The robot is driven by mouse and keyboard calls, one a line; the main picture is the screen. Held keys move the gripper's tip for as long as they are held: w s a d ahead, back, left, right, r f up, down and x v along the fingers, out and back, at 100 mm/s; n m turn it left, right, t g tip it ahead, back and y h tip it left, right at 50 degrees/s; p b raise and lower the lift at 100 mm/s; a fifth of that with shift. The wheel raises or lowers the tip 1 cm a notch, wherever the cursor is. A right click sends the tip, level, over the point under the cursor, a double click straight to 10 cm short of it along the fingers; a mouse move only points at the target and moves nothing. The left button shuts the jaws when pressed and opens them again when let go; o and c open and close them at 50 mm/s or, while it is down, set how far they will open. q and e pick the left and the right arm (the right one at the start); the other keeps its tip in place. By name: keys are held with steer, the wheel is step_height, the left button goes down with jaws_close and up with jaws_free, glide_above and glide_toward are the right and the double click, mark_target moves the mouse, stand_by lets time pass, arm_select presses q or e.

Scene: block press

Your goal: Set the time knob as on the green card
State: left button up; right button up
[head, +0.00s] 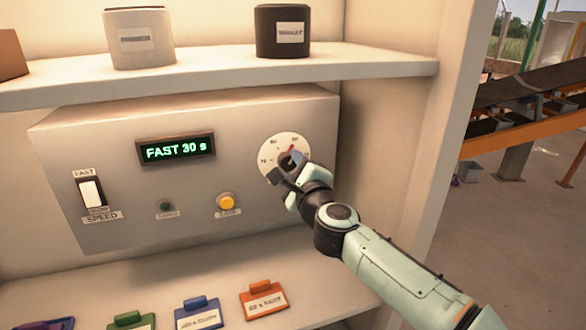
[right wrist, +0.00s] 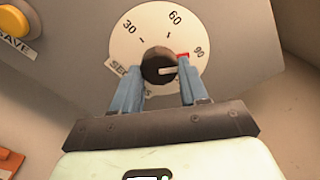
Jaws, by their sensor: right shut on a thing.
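The time knob (right wrist: 158,62) is dark and round, on a white dial (head: 272,150) marked 30, 60 and 90 at the right of the grey panel. My right gripper (right wrist: 160,84) is shut on the knob, one finger on each side. A red mark (right wrist: 183,57) shows at the knob's right, near the 90, partly behind a finger. The display (head: 176,148) reads FAST 30 s. The green card (head: 131,321) lies on the lower shelf, cut by the bottom edge; its text is too small to read. My left gripper is not in view.
The panel also has a speed switch (head: 91,193), a small dark green button (head: 165,207) and a yellow button (head: 226,202). Blue (head: 198,313) and orange (head: 263,299) cards lie on the lower shelf. White (head: 139,38) and black (head: 283,31) canisters stand above.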

stand_by(0.4)
steer(key=o, duration=1)
steer(key=shift+o, duration=0.2)
steer(key=shift+s+d, duration=0.15)
steer(key=shift+s, duration=0.3)
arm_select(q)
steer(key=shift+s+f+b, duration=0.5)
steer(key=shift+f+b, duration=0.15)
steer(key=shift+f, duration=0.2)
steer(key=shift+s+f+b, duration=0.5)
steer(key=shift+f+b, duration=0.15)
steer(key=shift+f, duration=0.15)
arm_select(e)
steer(key=v, duration=1.2)
steer(key=shift+s, duration=0.25)
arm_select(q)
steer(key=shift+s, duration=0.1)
